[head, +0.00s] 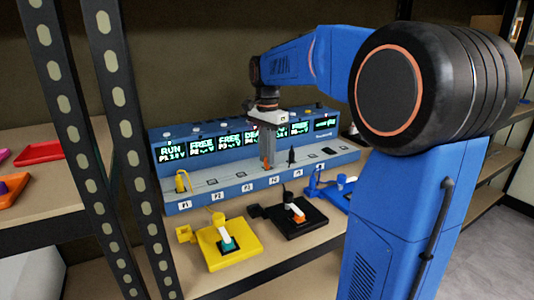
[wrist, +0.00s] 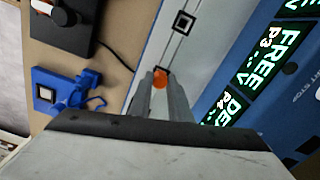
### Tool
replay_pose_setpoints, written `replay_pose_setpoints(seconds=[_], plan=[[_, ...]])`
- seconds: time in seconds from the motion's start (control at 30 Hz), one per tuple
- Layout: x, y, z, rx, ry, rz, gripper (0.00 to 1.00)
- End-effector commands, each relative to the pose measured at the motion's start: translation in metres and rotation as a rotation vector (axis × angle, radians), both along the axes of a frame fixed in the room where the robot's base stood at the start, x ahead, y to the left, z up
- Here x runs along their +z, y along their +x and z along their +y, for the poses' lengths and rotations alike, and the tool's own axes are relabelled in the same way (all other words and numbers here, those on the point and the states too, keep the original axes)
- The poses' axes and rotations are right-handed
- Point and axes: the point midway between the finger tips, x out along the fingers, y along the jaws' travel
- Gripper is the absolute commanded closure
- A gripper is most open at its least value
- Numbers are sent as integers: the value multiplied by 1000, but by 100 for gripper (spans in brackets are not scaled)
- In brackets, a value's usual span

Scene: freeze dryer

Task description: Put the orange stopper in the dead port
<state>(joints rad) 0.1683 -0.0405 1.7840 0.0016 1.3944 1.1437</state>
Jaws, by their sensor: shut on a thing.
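My gripper (head: 267,155) is shut on the orange stopper (head: 266,163), held low over the grey deck (head: 240,182) of the blue unit, near the P4 label. In the wrist view the stopper (wrist: 160,79) shows between the fingertips. I cannot tell whether it touches the deck. The P4 display (wrist: 232,112) reads DEA, its end cut off, and sits beside the fingers; the P3 display (wrist: 262,62) reads FREE. The dead port itself is hidden behind my gripper.
A yellow fitting (head: 181,181) stands at P1, and a dark pointed one (head: 291,156) stands to the right of my gripper. A yellow base (head: 229,243), a black base (head: 296,215) and a blue base (head: 335,193) lie on the shelf in front. Shelf uprights (head: 120,120) stand at left.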

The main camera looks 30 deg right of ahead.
Motion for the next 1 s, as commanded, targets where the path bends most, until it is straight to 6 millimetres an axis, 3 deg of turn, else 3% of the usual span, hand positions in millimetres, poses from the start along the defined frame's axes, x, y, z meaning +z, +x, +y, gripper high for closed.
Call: replay_pose_setpoints(seconds=[0.67,0.7,0.77,1.0], plan=[[-9,0,0,0,0,0,100],[-9,0,0,0,0,0,78],[-9,0,0,0,0,0,64],[-9,0,0,0,0,0,61]])
